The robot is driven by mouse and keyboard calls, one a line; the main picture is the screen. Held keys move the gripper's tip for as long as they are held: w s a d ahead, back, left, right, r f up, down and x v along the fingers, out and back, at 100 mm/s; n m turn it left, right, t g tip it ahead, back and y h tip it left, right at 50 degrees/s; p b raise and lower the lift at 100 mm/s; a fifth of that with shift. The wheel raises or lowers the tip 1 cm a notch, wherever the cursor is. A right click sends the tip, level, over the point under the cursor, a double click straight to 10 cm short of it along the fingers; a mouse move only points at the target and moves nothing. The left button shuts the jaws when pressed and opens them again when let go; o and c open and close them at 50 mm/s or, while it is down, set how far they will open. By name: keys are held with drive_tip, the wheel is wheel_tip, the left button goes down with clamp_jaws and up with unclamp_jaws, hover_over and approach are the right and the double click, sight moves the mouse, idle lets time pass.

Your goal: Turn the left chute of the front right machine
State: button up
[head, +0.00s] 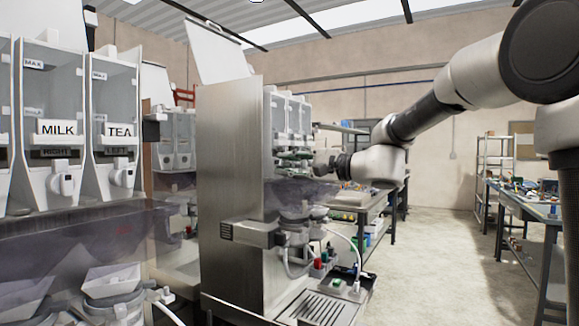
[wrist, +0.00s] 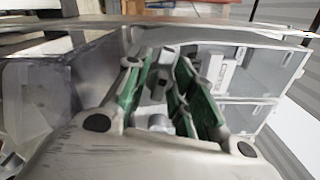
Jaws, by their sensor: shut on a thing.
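The steel-sided machine (head: 225,160) stands in the middle of the head view, with a row of clear canisters (head: 287,112) on its front. My gripper (head: 292,163) is at the front of these canisters, low down at chute height. In the wrist view, its green-padded fingers (wrist: 163,90) are closed around a small grey chute (wrist: 158,122), mostly hidden between them. Two clear canisters (wrist: 250,80) lie beside the fingers at the right, one with a white label whose text I cannot read surely. The chute's exact angle is hidden.
Another machine with canisters labelled MILK (head: 58,128) and TEA (head: 119,130) stands at the left. Below my gripper are mixing bowls, a white hose and a drip tray (head: 322,308). Workbenches (head: 530,208) stand at the right, with clear floor (head: 425,260) between.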

drive_tip(key=n, duration=0.3)
drive_tip(key=shift+f+n, duration=0.1)
drive_tip(key=shift+n, duration=2)
drive_tip(key=shift+f, duration=0.1)
drive_tip(key=o, duration=0.7)
